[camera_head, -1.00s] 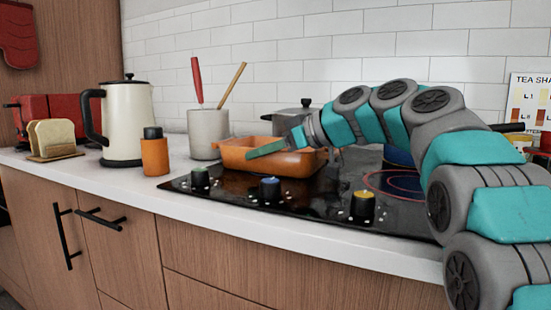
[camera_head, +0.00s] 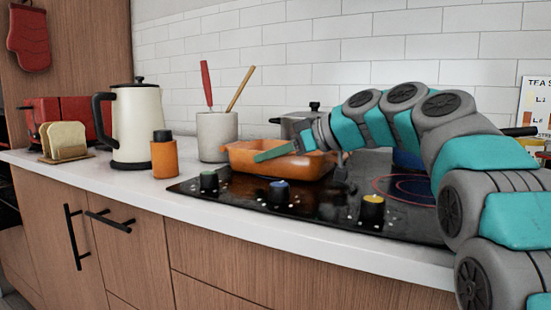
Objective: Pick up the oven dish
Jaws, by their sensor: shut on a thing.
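The oven dish (camera_head: 248,160) is an orange, rectangular dish at the back left of the black cooktop. It looks roughly level, and I cannot tell whether its base touches the glass. My gripper (camera_head: 278,151) reaches in from the right at the dish's rim. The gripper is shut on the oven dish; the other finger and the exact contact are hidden.
A grey pot (camera_head: 300,122) stands behind the dish. A utensil crock (camera_head: 216,138), a cream kettle (camera_head: 137,125) and an orange bottle (camera_head: 164,157) stand to the left. Knobs (camera_head: 279,193) line the cooktop's (camera_head: 330,205) front. A blue pot (camera_head: 406,160) is partly hidden behind my arm.

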